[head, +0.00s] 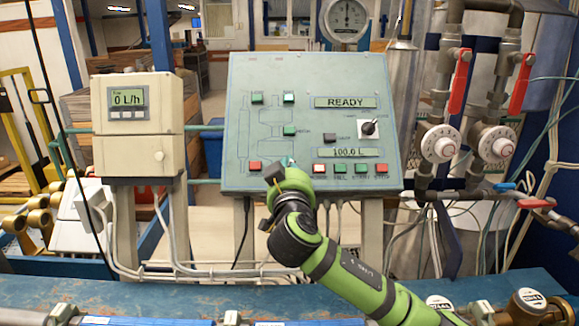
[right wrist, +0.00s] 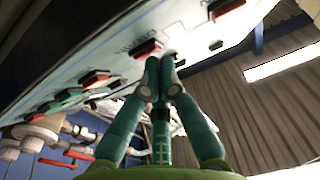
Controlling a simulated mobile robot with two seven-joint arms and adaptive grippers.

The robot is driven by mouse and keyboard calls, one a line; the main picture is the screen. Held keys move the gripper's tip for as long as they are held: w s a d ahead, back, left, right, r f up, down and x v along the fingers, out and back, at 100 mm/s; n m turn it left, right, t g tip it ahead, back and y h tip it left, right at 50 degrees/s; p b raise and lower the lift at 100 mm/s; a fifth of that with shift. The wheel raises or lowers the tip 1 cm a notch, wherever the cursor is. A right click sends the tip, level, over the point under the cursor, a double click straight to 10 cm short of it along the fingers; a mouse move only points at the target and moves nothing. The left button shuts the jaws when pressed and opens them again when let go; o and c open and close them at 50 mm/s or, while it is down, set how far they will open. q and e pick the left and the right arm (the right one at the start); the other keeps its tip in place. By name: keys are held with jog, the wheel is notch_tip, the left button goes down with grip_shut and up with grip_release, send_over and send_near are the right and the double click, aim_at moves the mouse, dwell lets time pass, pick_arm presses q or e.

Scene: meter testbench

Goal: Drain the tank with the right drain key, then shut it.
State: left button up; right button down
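The grey-green control panel (head: 240,120) stands in the middle, its display reading READY (head: 345,102) and a lower display showing 100.0 L (head: 346,154). A red key (head: 255,165) sits at its lower left. A second red key, which I take for the right drain key, shows in the right wrist view (right wrist: 146,48); my gripper hides it in the head view. My right gripper (head: 287,163) is at the panel's lower edge, fingertips together and empty. In the right wrist view its fingertips (right wrist: 160,66) are close to that key; I cannot tell whether they touch. My left gripper is not in view.
A flow display (head: 128,102) reads 0 L/h at the left. Pipes with red-handled valves (head: 460,82) stand at the right.

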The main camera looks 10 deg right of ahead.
dwell(0.5)
jog(key=shift+s+a+r+p, duration=0.1)
jog(key=shift+s+r+p, duration=0.2)
jog(key=shift+s+r, duration=0.15)
jog(key=shift+s+a+r+p, duration=0.2)
jog(key=shift+s+r+p, duration=0.45)
jog(key=shift+s+r, duration=0.25)
jog(key=shift+s+a+r+p, duration=0.15)
jog(key=shift+s+r+p, duration=0.55)
jog(key=shift+s, duration=0.25)
jog(key=shift+s+a+r+p, duration=0.15)
jog(key=shift+s+r+p, duration=0.25)
jog(key=shift+s+r, duration=0.3)
